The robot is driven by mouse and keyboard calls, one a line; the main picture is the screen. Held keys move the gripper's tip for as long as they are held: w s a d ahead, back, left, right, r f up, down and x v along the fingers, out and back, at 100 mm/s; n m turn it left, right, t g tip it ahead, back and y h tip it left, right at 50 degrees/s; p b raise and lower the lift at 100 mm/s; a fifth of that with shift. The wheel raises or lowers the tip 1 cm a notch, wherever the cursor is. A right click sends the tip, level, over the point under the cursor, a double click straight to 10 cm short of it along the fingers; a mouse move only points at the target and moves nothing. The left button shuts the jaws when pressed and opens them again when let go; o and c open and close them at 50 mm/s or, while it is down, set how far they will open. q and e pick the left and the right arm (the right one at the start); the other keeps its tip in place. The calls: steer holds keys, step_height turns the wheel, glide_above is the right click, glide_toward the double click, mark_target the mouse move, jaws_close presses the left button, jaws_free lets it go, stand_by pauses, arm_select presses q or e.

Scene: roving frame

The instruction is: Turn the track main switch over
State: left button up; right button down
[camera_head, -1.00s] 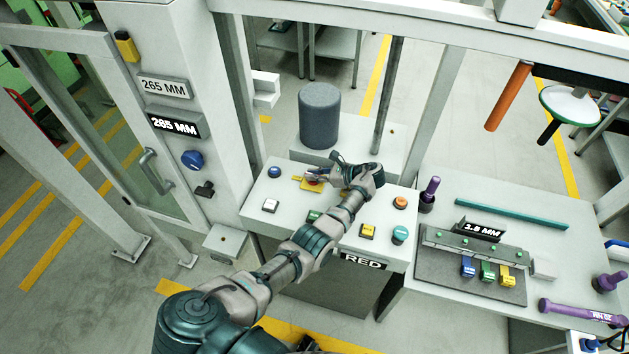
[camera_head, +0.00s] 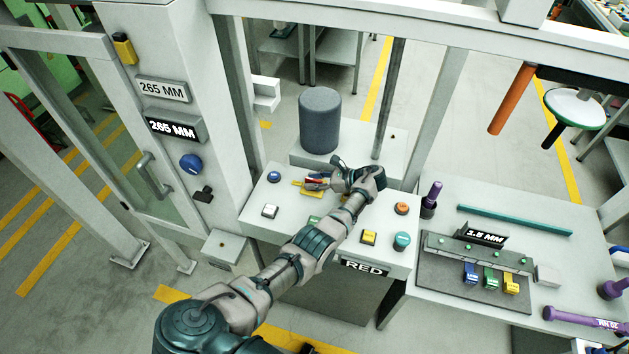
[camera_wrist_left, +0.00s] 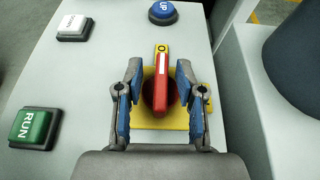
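The track main switch (camera_wrist_left: 160,85) is a red bar handle with a white stripe on a yellow plate (camera_wrist_left: 180,123). In the left wrist view the handle points away from me, roughly upright in the picture. My left gripper (camera_wrist_left: 159,78) has one blue-padded finger on each side of the handle. Narrow gaps seem to show between pads and handle, so it looks open around it. In the head view my left gripper (camera_head: 318,181) reaches over the yellow plate from the right and partly hides the switch. My right gripper is not in view.
A blue UP button (camera_wrist_left: 163,12), a white button (camera_wrist_left: 74,27) and a green RUN button (camera_wrist_left: 34,128) sit close by on the panel. A dark grey cylinder (camera_head: 320,120) stands behind the panel. Yellow (camera_head: 369,237) and teal (camera_head: 401,241) buttons lie near my forearm.

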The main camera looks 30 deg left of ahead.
mark_target(314, 179)
arm_select(q)
steer(key=shift+w, duration=0.15)
steer(key=shift+a+r, duration=0.1)
steer(key=shift+r, duration=0.2)
step_height(314, 179, up, 9)
steer(key=shift+r, duration=0.15)
stand_by(0.4)
steer(key=shift+r, duration=0.1)
